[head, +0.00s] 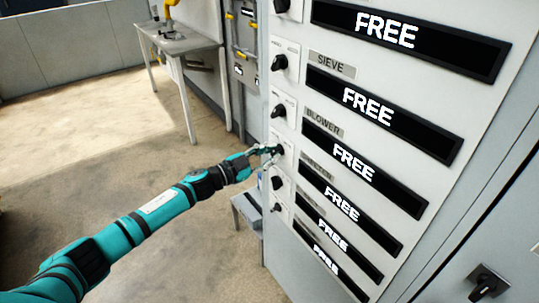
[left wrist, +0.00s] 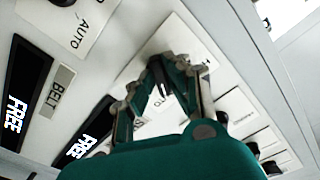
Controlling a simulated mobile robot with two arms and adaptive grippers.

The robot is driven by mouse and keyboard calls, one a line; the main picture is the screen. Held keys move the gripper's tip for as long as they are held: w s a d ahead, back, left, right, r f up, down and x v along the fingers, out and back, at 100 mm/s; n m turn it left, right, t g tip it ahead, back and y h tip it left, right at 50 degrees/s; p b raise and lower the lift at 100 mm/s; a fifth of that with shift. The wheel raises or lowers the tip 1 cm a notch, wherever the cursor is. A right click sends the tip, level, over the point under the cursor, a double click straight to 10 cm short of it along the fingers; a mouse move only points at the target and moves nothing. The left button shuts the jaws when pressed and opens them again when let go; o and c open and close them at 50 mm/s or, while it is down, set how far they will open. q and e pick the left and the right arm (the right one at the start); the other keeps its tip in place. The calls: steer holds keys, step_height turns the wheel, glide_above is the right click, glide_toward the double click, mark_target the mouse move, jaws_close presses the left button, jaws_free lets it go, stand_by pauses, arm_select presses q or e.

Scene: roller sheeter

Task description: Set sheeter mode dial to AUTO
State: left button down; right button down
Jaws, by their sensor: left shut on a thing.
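The sheeter mode dial (left wrist: 156,72) is a small dark knob on a white plate of the control panel. It is mostly hidden by my fingers, so its pointing direction cannot be read. My left gripper (head: 276,150) reaches in from the left to the dial column, beside a grey label too small to read surely. In the left wrist view the fingers (left wrist: 160,90) are closed together around the dial. My right gripper is in neither view.
Other black dials sit above (head: 280,62) and below (head: 277,184) in the same column, close by. Black displays (head: 353,160) reading FREE line the panel. A grey table (head: 180,42) stands at the back left. The floor left of the panel is mostly clear.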

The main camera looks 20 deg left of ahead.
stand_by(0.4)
arm_select(q)
steer(key=c, duration=1.3)
jaws_free()
steer(key=shift+c, duration=0.2)
steer(key=v, duration=1.2)
steer(key=shift+a, duration=0.1)
